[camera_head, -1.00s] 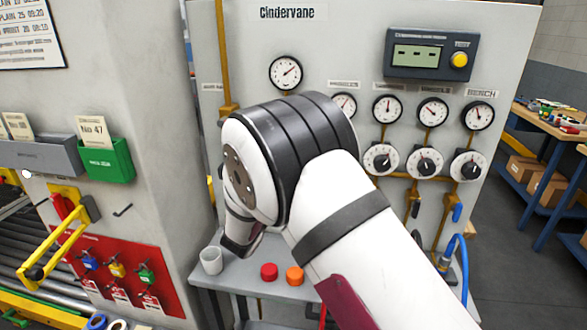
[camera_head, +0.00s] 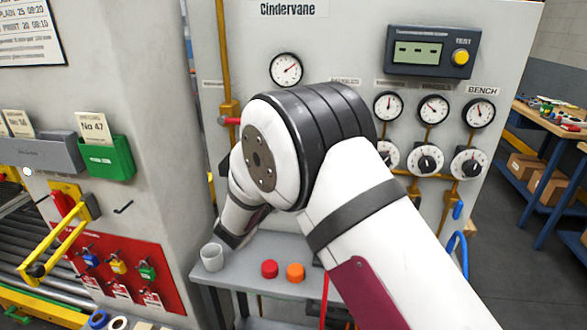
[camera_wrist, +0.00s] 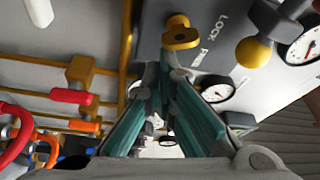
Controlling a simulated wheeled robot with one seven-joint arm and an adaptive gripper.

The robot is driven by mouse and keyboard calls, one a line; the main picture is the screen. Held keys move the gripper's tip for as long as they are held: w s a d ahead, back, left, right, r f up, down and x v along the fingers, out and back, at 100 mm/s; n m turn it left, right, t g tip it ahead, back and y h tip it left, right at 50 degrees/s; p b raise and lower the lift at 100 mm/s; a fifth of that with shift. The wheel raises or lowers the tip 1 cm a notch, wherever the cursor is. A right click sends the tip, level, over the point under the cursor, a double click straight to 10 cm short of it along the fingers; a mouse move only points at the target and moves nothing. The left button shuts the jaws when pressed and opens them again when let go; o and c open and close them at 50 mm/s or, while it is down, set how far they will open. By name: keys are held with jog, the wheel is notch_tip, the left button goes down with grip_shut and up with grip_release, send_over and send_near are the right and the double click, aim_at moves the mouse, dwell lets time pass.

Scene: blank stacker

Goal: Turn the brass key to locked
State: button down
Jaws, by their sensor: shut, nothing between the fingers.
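The brass key (camera_wrist: 180,36) shows at the top of the wrist view, on the grey panel beside the printed word LOCK and a second, partly hidden word. My gripper (camera_wrist: 170,76) has its teal-lined fingers drawn together at the tips. The tips are just below the key in the picture, with nothing between them; I cannot tell if they touch it. The panel's shadows make the key's exact angle hard to read. In the head view my own arm hides the gripper and the key.
In the wrist view a yellow ball knob (camera_wrist: 253,51) and a gauge (camera_wrist: 217,89) lie right of the key, and a red handle (camera_wrist: 72,96) on a brass pipe lies left. In the head view a grey shelf (camera_head: 245,250) holds a white cup (camera_head: 212,257) and red and orange caps.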

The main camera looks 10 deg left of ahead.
jog(key=shift+a+f+m+g, duration=0.2)
jog(key=shift+m+g, duration=0.1)
jog(key=shift+m, duration=0.5)
jog(key=shift+f, duration=0.2)
dwell(1.7)
